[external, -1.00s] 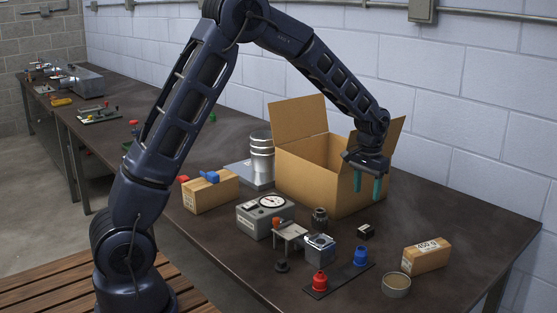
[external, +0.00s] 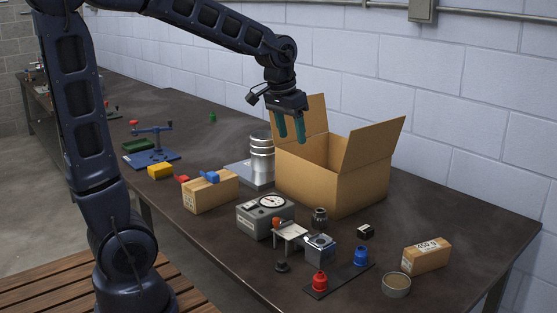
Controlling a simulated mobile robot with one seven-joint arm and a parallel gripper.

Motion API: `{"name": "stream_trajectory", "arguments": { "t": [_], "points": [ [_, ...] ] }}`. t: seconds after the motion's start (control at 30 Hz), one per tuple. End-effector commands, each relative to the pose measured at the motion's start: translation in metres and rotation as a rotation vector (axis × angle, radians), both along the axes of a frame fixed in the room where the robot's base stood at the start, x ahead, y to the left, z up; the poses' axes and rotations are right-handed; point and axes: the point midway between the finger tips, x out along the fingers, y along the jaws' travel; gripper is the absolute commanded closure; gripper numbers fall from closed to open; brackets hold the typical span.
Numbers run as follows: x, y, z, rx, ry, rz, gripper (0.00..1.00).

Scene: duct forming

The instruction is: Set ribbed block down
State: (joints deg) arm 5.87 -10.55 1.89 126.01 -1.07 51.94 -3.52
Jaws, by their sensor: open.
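My gripper (external: 291,135) is open, its teal fingers pointing down with nothing between them. It hangs in the air in front of the back left flap of the open cardboard box (external: 335,188), near the stacked metal canister. I cannot tell for sure which thing is the ribbed block. A grey metal block (external: 320,250) stands on the table in front of the box, and a small black block (external: 366,232) lies to its right. Both are well apart from my gripper. Any ribs are too small to make out clearly.
Near the box stand a metal canister (external: 262,160), a dial gauge unit (external: 265,214), a dark round jar (external: 320,218) and a small carton (external: 211,192). Red and blue knobs (external: 340,280), a round tin (external: 397,285) and another carton (external: 426,256) are at the front. The right table corner is clear.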

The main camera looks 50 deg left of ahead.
Motion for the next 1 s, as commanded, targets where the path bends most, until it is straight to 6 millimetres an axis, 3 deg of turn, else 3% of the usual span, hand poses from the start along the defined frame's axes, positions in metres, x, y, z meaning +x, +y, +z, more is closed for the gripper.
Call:
{"name": "stream_trajectory", "arguments": {
  "t": [0.3, 0.6, 0.8, 1.0],
  "points": [
    [-0.090, 0.018, 0.023, 0.006, -0.075, 0.002, 0.46],
    [-0.169, 0.029, 0.021, 0.020, -0.140, 0.005, 0.46],
    [-0.206, 0.033, 0.013, 0.030, -0.172, 0.007, 0.46],
    [-0.219, 0.035, 0.009, 0.035, -0.182, 0.006, 0.46]
  ]
}}
